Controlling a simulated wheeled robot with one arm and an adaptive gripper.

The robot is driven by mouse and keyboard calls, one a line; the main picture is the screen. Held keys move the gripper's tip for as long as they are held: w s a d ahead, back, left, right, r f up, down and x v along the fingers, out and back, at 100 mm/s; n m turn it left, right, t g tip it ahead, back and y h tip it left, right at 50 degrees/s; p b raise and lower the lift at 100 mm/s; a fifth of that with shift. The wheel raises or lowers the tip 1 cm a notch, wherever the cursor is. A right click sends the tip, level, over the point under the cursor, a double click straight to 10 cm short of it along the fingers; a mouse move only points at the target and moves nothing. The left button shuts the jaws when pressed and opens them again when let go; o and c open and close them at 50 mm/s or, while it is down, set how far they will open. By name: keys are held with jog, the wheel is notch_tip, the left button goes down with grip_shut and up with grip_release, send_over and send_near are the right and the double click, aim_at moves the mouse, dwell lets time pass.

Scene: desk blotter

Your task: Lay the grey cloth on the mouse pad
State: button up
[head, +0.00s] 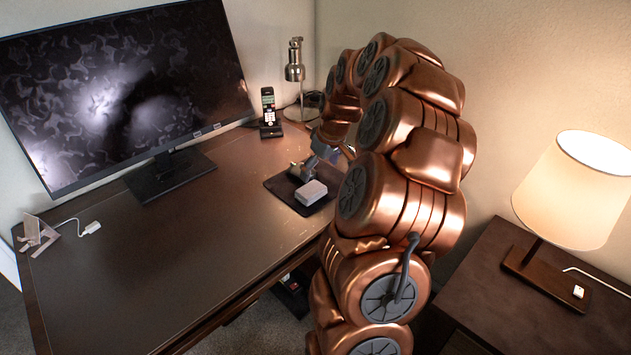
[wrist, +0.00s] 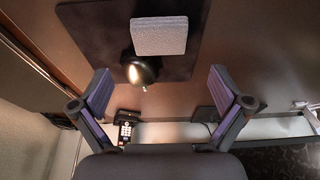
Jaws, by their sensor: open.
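The grey cloth (head: 311,192), a small folded block, lies flat on the dark mouse pad (head: 281,184) at the desk's right end. In the wrist view the cloth (wrist: 158,36) is at top centre, inside the outline of the pad (wrist: 100,40). My gripper (head: 302,172) is by the pad, just behind the cloth in the head view. My arm hides part of the pad's right side.
A dark glossy rounded thing (wrist: 143,69) is beside the cloth in the wrist view. A phone (head: 269,112) and metal lamp (head: 295,72) stand at the back. A large monitor (head: 120,95) stands left. The desk's middle (head: 150,260) is clear. A lit lamp (head: 570,190) stands right.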

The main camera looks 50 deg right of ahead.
jog(key=s+a+r+n+g+y, duration=0.1)
jog(key=s+a+r, duration=0.2)
jog(key=a, duration=0.8)
jog(key=s+a+r+g, duration=0.1)
jog(key=s+a+r, duration=0.15)
jog(key=a, duration=0.95)
jog(key=s+a+f+g, duration=0.1)
jog(key=s+a, duration=0.3)
jog(key=s, duration=0.3)
jog(key=s+a+f+g, duration=0.1)
jog(key=s+a, duration=0.3)
jog(key=s, duration=0.3)
jog(key=s+a+f+g+h, duration=0.1)
jog(key=s+a, duration=0.3)
jog(key=s, duration=0.3)
jog(key=shift+s+a+m, duration=0.3)
jog(key=shift+a+m, duration=0.1)
